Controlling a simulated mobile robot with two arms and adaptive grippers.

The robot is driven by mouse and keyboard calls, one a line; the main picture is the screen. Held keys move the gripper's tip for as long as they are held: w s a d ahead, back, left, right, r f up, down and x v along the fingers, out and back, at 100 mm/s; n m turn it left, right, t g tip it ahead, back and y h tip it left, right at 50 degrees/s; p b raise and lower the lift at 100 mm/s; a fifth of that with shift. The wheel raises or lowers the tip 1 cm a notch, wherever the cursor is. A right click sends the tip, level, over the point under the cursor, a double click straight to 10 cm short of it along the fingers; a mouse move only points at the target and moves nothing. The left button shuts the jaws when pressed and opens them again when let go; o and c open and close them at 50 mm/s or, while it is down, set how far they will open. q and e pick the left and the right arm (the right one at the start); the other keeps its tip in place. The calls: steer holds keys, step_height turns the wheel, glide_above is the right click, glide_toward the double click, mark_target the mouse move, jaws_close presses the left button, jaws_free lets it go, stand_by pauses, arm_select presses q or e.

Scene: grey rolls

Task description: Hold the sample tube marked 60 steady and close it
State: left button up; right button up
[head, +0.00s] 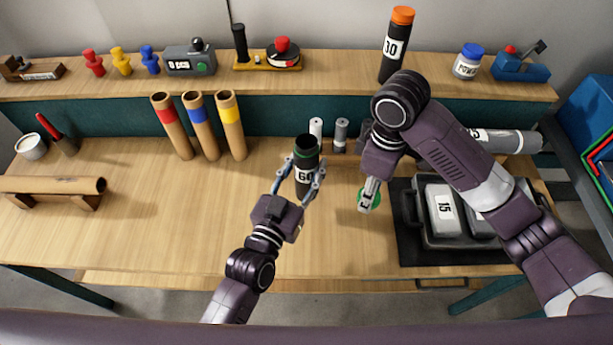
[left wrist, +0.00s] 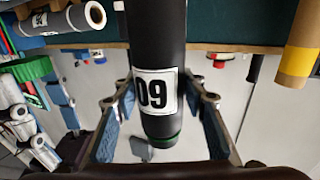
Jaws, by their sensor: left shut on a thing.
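The sample tube marked 60 (head: 306,157) is black with a white label and a green rim, and its top end is open. My left gripper (head: 301,176) is shut on it, one finger on each side, and the tube stands about upright. In the left wrist view the tube (left wrist: 157,50) appears upside down between the fingers (left wrist: 160,105). A green cap (head: 363,207) shows at the fingertips of my right gripper (head: 369,196), right of the tube. The fingers hide part of the cap, and I cannot tell whether they grip it.
Small grey cylinders (head: 341,134) stand behind the tube. Three banded cardboard tubes (head: 203,124) stand to the left. A dark tray (head: 424,236) with grey weights is at the right. A tube marked 30 (head: 393,55) stands on the shelf. The table's front left is clear.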

arm_select(q)
step_height(320, 180, up, 13)
arm_select(e)
steer(key=shift+f, duration=0.15)
arm_select(q)
steer(key=shift+r, duration=0.1)
steer(key=o, duration=0.5)
jaws_close()
